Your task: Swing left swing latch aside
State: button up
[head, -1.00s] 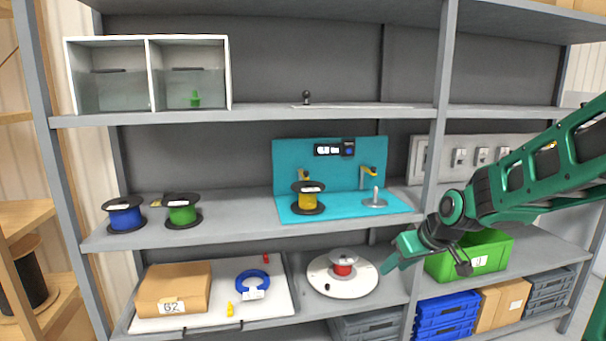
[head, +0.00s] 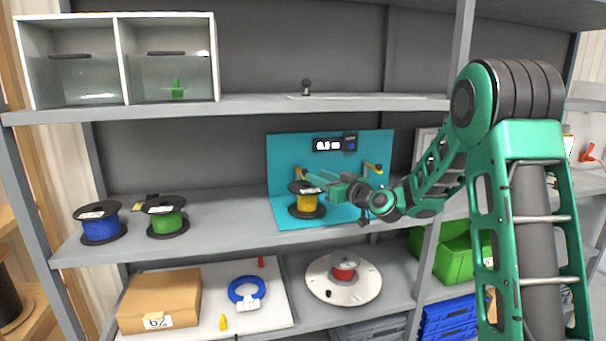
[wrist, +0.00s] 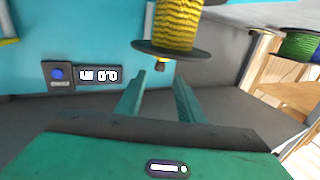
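The teal station (head: 284,155) on the middle shelf has two swing latches. The left swing latch (head: 299,171) shows only as a small yellow piece behind the yellow reel (head: 307,203); the rest is hidden by the reel and my gripper. The right swing latch (head: 372,167) shows above my wrist, partly covered. My gripper (head: 318,181) reaches in from the right, its fingertips close to the reel's upper right side. In the wrist view my gripper (wrist: 158,98) has its fingers apart with nothing between them. The yellow reel (wrist: 168,25) is just beyond them; contact cannot be told.
A dark display (head: 335,145) is on the station's back wall. A blue reel (head: 100,225) and a green reel (head: 167,217) stand on the shelf to the left, with bare shelf between them and the station. The upper shelf (head: 250,105) runs above my gripper.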

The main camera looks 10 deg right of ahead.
aim_at(307, 171)
jog(key=x, duration=0.8)
jog(key=shift+w, duration=0.1)
jog(key=shift+c, duration=0.4)
jog(key=shift+d, duration=0.1)
grip_shut()
